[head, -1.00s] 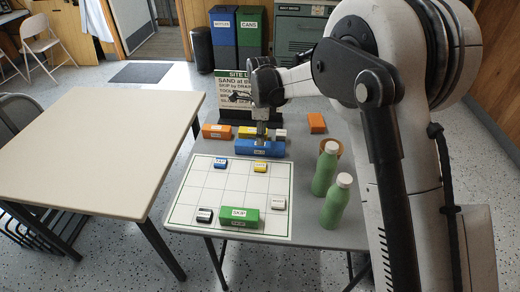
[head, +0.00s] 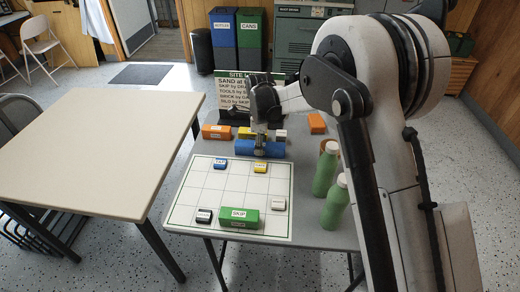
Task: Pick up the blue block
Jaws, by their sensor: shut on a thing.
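A long blue block (head: 243,147) lies at the far edge of the white grid board (head: 192,196) on the grey table. My gripper (head: 261,148) points down over the middle of this block and is shut on it. The fingers are small and partly merge with the block. I cannot tell whether the block touches the table. A smaller blue block (head: 220,163) with a white label sits on the board, just nearer and to the left, apart from my gripper.
Orange blocks (head: 216,131) (head: 317,123) and a sign (head: 232,95) stand behind. A yellow block (head: 260,167), a green block (head: 239,217) and small labelled blocks sit on the board. Two green bottles (head: 326,170) (head: 335,203) stand at right. The beige table (head: 95,150) is clear.

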